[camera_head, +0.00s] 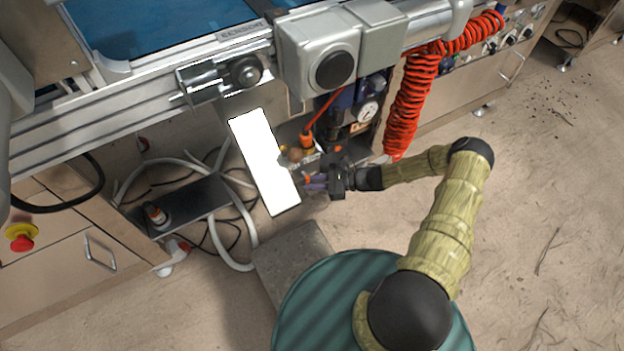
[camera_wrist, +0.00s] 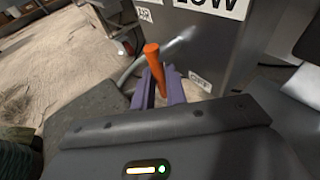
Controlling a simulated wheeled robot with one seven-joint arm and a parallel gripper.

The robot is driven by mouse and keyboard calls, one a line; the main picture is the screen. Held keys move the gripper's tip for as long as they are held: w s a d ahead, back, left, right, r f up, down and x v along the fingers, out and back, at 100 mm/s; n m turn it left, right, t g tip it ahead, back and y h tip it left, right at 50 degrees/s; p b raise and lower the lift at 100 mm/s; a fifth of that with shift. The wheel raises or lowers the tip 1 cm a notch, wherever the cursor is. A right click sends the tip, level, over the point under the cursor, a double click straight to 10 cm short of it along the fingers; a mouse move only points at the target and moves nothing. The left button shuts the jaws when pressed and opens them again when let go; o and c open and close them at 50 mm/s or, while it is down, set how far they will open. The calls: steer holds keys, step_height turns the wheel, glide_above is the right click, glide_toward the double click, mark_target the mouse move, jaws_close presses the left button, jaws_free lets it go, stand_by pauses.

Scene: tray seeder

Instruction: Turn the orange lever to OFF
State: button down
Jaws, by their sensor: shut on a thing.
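The orange lever (camera_wrist: 153,58) shows in the wrist view as a slim orange bar between the two purple fingers of my gripper (camera_wrist: 159,88). The fingers are shut on it, and its upper end sticks out past them. In the head view my gripper (camera_head: 316,183) is beside the lower right edge of a bright white panel (camera_head: 262,155), with a small bit of orange at its fingers. The lever's pivot is hidden.
A grey box (camera_wrist: 212,45) with a label reading LOW stands close to my fingers in the wrist view. A coiled red hose (camera_head: 410,100) hangs right of a gauge (camera_head: 367,112). Loose hoses lie left of the white panel.

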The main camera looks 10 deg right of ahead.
steer(key=shift+d+f, duration=0.1)
steer(key=shift+d, duration=0.05)
steer(key=c, duration=1.7)
jaws_free()
steer(key=p+v, duration=0.4)
steer(key=v, duration=1.3)
steer(key=shift+d+p, duration=0.2)
steer(key=shift+p, duration=0.15)
